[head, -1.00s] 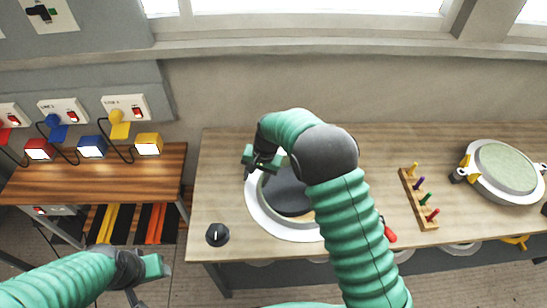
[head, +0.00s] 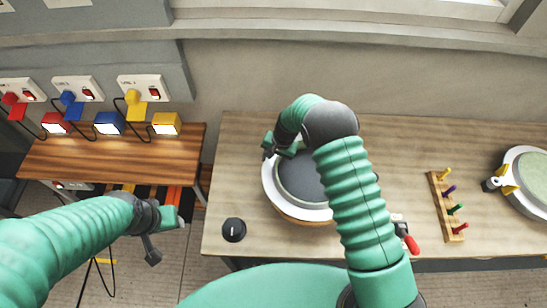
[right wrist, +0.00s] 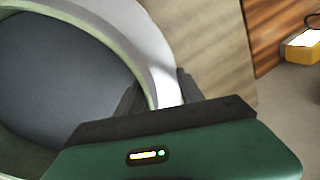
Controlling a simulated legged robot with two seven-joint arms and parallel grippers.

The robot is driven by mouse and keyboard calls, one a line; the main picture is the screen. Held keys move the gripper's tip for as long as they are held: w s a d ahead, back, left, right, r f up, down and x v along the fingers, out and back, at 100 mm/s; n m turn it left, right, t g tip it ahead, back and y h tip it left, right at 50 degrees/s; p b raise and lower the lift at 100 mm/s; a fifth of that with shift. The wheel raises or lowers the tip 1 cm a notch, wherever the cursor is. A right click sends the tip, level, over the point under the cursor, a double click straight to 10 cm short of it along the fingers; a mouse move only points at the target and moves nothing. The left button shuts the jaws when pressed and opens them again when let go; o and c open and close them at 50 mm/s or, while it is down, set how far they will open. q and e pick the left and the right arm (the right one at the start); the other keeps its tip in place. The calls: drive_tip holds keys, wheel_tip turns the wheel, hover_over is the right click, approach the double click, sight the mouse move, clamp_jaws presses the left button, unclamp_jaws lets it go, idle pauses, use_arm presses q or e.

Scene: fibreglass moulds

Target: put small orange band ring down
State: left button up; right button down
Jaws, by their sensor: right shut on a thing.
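The small orange band ring (head: 268,186) has a broad white rim, and orange shows along its near lower edge. It is over the left part of the workbench, around a dark grey round face (head: 305,177). My right gripper (head: 280,150) is shut on its far left rim. In the right wrist view the white rim (right wrist: 152,50) passes between the fingers (right wrist: 158,92). My forearm hides the ring's right side. I cannot tell whether its underside touches the bench. My left gripper (head: 164,236) is open and empty, left of the bench.
A black knob (head: 233,230) is on the bench near the ring. A peg rack (head: 441,208) and another round mould (head: 528,180) with clamps stand to the right. A red-handled tool (head: 410,243) lies by my forearm. A side table (head: 105,158) has coloured plugs.

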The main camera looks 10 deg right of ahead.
drive_tip(key=shift+s+d, duration=0.1)
drive_tip(key=shift+d, duration=0.2)
drive_tip(key=c, duration=1.1)
unclamp_jaws()
drive_tip(key=shift+o, duration=1.3)
drive_tip(key=shift+a, duration=0.15)
drive_tip(key=shift+o, duration=0.6)
drive_tip(key=shift+a, duration=0.25)
